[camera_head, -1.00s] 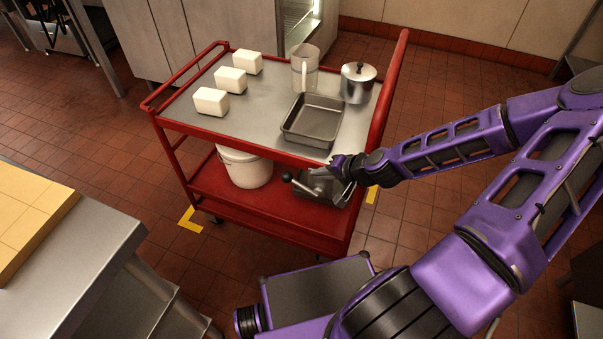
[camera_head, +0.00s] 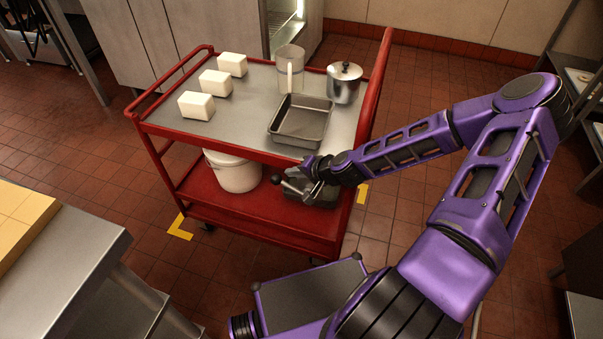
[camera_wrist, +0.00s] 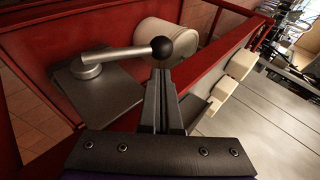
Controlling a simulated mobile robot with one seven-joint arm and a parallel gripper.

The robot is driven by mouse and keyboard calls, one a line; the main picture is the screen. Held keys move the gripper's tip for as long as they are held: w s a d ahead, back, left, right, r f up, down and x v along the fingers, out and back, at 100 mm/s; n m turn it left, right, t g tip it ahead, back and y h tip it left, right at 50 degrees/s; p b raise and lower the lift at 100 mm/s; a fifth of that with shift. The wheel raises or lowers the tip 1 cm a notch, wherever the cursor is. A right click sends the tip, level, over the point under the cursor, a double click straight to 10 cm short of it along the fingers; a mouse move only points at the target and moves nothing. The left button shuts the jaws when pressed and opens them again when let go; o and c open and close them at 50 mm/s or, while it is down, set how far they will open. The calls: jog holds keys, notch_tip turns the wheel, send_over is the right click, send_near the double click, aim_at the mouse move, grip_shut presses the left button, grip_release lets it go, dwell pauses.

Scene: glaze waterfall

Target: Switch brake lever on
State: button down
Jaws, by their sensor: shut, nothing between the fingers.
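The brake lever (camera_wrist: 120,54) is a metal arm with a black ball knob, mounted on a dark box (camera_wrist: 95,92) on the red cart's lower shelf. In the head view the lever (camera_head: 291,188) shows at the front of that shelf, partly hidden by my gripper (camera_head: 309,168). In the wrist view my gripper (camera_wrist: 160,75) is shut and empty. Its fingertips are right at the black knob (camera_wrist: 161,48); I cannot tell whether they touch it.
The red cart (camera_head: 240,232) carries white blocks (camera_head: 215,83), a clear jug (camera_head: 290,68), a lidded pot (camera_head: 344,83) and a grey pan (camera_head: 300,120) on top. A white bucket (camera_head: 233,172) stands on the lower shelf. A metal table (camera_head: 75,255) is at lower left. Yellow floor marks (camera_head: 180,228) lie by the cart.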

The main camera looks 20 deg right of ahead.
jog(key=shift+x, duration=1.4)
